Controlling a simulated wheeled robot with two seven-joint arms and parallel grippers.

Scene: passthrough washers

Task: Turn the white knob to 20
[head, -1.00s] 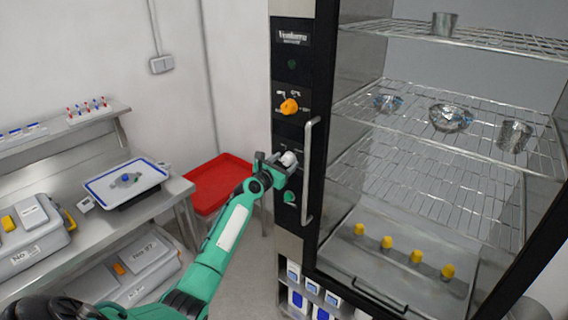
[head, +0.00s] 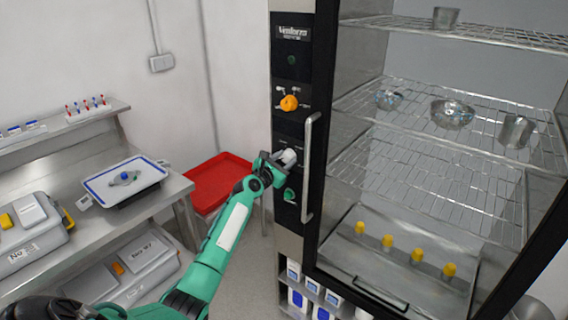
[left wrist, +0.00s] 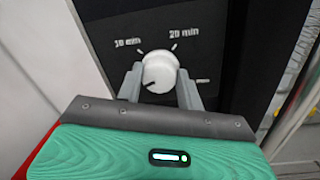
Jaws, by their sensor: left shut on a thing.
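The white knob (left wrist: 159,72) is on the black control panel, with "10 min" to its upper left and "20 min" to its upper right in the left wrist view. In that view a small dark mark shows on the knob's lower left edge; I cannot tell surely where the pointer is. My left gripper (left wrist: 160,88) has one finger on each side of the knob and is shut on it. In the head view the knob (head: 289,156) shows just beyond my left gripper (head: 280,160), which partly hides it. My right gripper is not in view.
An orange knob (head: 289,103) is above on the same panel, and a green button (head: 289,195) is below. The door handle (head: 308,170) stands out close to the right of my gripper. A red tray (head: 215,180) and a steel bench (head: 160,200) are to the left.

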